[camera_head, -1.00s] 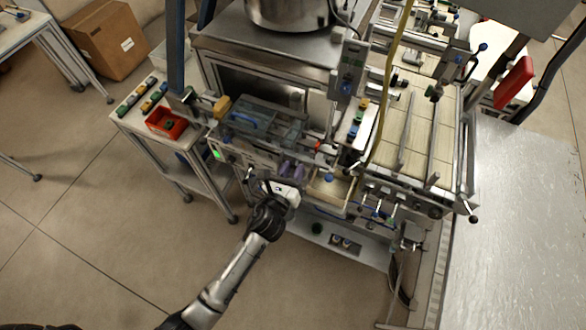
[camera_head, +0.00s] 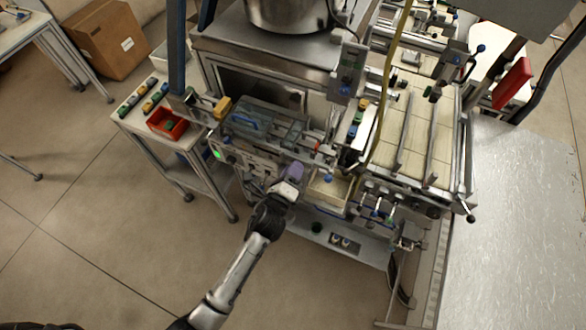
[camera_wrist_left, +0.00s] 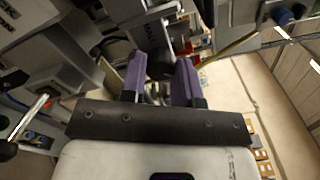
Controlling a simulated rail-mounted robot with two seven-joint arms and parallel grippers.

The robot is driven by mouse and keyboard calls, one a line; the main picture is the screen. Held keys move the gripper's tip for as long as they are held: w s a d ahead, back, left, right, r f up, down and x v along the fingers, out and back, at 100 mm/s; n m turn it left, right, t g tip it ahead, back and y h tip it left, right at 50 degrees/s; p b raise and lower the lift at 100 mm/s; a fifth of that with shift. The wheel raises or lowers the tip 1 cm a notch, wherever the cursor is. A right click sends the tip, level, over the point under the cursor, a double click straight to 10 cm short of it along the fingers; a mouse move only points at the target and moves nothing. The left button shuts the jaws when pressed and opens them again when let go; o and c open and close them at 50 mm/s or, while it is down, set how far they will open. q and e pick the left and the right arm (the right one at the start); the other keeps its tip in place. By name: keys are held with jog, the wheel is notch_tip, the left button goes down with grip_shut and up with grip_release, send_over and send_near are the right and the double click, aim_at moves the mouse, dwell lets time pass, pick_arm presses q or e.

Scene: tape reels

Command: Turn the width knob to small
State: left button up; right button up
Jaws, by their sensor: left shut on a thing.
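My left gripper (camera_head: 295,170) is at the front panel of the machine (camera_head: 250,160), its purple fingers pointing into it. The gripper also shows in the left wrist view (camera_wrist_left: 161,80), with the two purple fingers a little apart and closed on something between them. That thing sits where the width knob would be, but the fingers and the gripper body hide most of it, so its pointer and setting cannot be read. My right gripper is not in view.
A side table with a red bin (camera_head: 167,123) stands left of the machine. A conveyor (camera_head: 415,130) with rails is at right, and a yellow hose (camera_head: 386,85) hangs before it. A small open tray (camera_head: 327,190) is just right of the gripper. The floor in front is clear.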

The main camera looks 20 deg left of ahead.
pick_arm(q)
jog(key=n+p, duration=0.6)
jog(key=n, duration=2)
jog(key=shift+p, duration=0.4)
jog(key=o, duration=0.9)
jog(key=shift+o, duration=0.2)
